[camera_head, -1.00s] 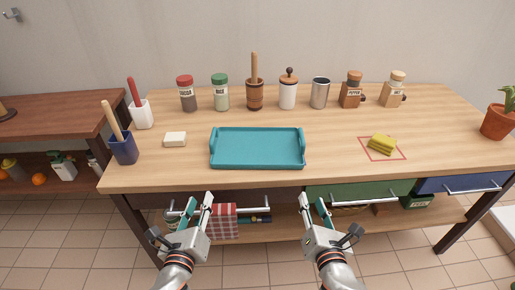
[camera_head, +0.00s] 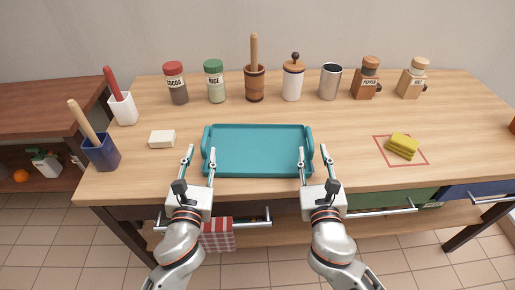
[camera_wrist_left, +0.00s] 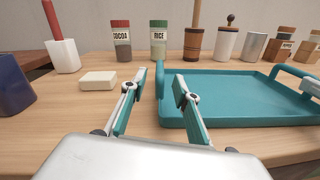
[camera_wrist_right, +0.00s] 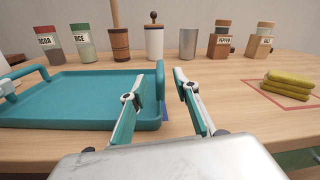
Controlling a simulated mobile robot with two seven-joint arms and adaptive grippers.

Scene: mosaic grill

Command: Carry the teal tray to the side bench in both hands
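The teal tray (camera_head: 258,150) lies flat on the wooden workbench near its front edge, empty, with a raised handle at each short end. My left gripper (camera_head: 199,157) is open at the tray's left end. In the left wrist view its fingers (camera_wrist_left: 160,85) are spread, with the left handle (camera_wrist_left: 160,80) ahead between them. My right gripper (camera_head: 313,156) is open at the tray's right end. In the right wrist view its fingers (camera_wrist_right: 168,80) are spread, with the tray's right end (camera_wrist_right: 150,112) by the left finger. I cannot tell whether either gripper touches the tray. The side bench (camera_head: 40,95) stands at the left.
A white block (camera_head: 162,139) and a blue pot (camera_head: 101,152) sit left of the tray. Jars and mills, such as the cocoa jar (camera_head: 175,84), line the back. Drawer handles (camera_head: 380,211) stick out in front.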

